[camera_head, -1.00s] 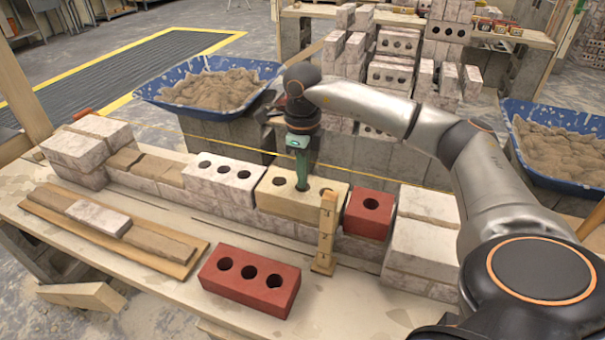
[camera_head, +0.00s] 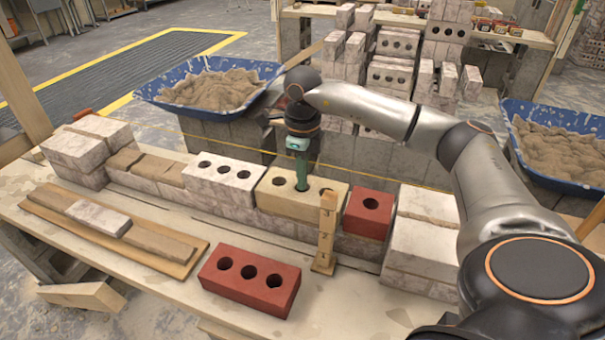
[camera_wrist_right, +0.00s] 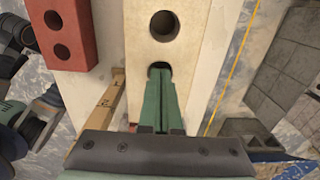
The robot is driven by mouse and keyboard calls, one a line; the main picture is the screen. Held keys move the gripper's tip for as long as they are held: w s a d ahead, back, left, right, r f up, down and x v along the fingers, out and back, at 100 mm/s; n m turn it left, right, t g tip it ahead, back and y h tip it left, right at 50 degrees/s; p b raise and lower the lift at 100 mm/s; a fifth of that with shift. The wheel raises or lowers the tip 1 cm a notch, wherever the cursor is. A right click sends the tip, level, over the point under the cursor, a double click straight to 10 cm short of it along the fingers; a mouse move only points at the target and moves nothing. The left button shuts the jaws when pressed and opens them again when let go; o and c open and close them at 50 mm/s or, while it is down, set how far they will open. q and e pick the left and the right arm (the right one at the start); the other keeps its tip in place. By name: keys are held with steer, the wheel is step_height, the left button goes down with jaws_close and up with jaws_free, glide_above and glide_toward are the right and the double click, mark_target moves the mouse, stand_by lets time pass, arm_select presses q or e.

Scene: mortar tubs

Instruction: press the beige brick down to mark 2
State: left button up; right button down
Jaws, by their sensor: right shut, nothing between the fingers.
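The beige brick (camera_head: 275,200) lies in the top row of the wall, between a white brick and a red brick; it also shows in the right wrist view (camera_wrist_right: 140,43). A wooden gauge post (camera_head: 326,228) stands in front of it; its marks show in the right wrist view (camera_wrist_right: 101,104), but I cannot tell which one the brick's top meets. My right gripper (camera_head: 301,183) is shut and empty, pointing down. Its fingertips are at the brick's middle hole; it also shows in the right wrist view (camera_wrist_right: 160,82). I cannot tell how firmly they touch. My left gripper is not in view.
A white brick (camera_head: 222,178) is left of the beige one, a red brick (camera_head: 369,214) right. A loose red brick (camera_head: 249,280) lies on the table in front. A yellow line (camera_head: 232,147) runs behind the wall. Blue tubs of mortar (camera_head: 170,103) stand behind.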

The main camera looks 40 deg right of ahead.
steer(key=shift+s+a+f, duration=0.1)
steer(key=shift+s+f, duration=0.05)
steer(key=shift+f, duration=0.5)
stand_by(1.4)
step_height(320, 180, up, 6)
steer(key=p, duration=0.5)
steer(key=shift+f, duration=0.25)
steer(key=shift+f, duration=0.1)
stand_by(0.4)
